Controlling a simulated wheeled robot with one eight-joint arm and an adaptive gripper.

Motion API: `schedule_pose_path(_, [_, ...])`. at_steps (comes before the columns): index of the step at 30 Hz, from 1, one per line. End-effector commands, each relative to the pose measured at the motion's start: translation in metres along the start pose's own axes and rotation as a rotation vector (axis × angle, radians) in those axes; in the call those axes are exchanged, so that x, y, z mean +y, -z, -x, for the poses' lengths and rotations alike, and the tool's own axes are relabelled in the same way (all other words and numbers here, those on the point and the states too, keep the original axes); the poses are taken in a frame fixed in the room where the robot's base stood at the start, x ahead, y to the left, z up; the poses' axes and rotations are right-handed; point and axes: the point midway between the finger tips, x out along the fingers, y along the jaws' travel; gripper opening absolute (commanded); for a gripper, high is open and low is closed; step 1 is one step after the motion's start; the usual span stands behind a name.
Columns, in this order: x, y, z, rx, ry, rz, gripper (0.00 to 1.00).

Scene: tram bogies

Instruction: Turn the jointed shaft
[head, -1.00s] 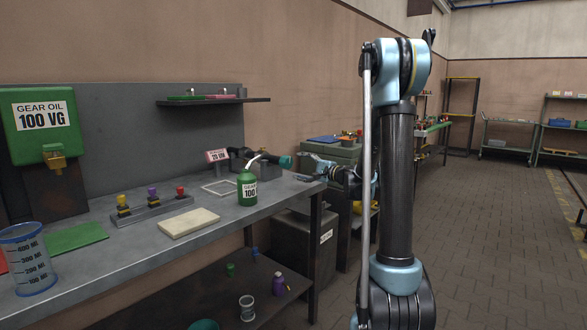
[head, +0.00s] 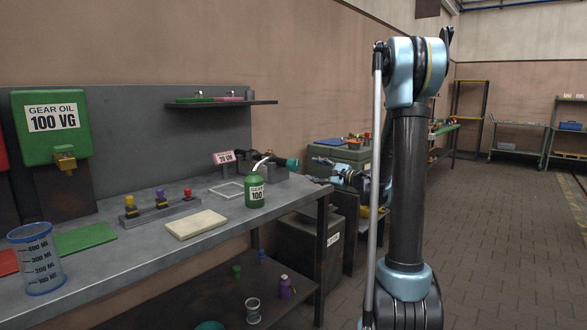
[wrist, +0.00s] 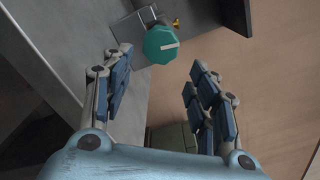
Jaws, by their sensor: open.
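The jointed shaft (head: 268,159) lies along the back right of the workbench, dark, with a teal end knob (head: 292,163) pointing right. In the wrist view the teal knob (wrist: 160,45) is eight-sided with a white stripe on its face. It lies ahead of the gap between my fingers, apart from them. My gripper (head: 314,171) is open and empty, just right of the knob, past the bench's right end. In the wrist view my gripper (wrist: 160,85) has its blue-padded fingers spread wide. Most of the shaft is hidden behind the knob there.
A green gear oil can (head: 254,190) with a spout stands in front of the shaft. A pink label (head: 224,157) stands left of it. A grey shelf (head: 222,102) hangs above the workbench (head: 130,247). A green-topped cabinet (head: 340,154) stands behind my gripper. The floor at right is clear.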

Motion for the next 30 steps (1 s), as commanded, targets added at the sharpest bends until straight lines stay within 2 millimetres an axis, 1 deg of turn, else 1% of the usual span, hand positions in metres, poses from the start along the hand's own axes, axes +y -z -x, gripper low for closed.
schedule_pose_path(1, [0.0, 0.0, 0.002, 0.0, 0.0, -0.088, 0.54])
schedule_pose_path(6, [-0.002, -0.001, 0.005, 0.0, 0.001, -0.407, 0.54])
schedule_pose_path(9, [-0.002, -0.002, 0.007, -0.001, 0.001, -0.574, 0.54])
schedule_pose_path(13, [-0.002, -0.003, 0.009, -0.001, 0.0, -0.737, 0.54])
schedule_pose_path(17, [-0.002, -0.004, 0.01, -0.002, 0.0, -0.824, 0.54])
schedule_pose_path(20, [-0.002, -0.004, 0.007, -0.002, -0.001, -0.846, 0.54])
schedule_pose_path(22, [-0.002, -0.004, 0.002, -0.003, -0.002, -0.849, 0.54])
schedule_pose_path(26, [-0.002, -0.004, -0.015, -0.003, -0.003, -0.847, 0.54])
schedule_pose_path(30, [-0.001, -0.005, -0.039, -0.004, -0.004, -0.846, 0.54])
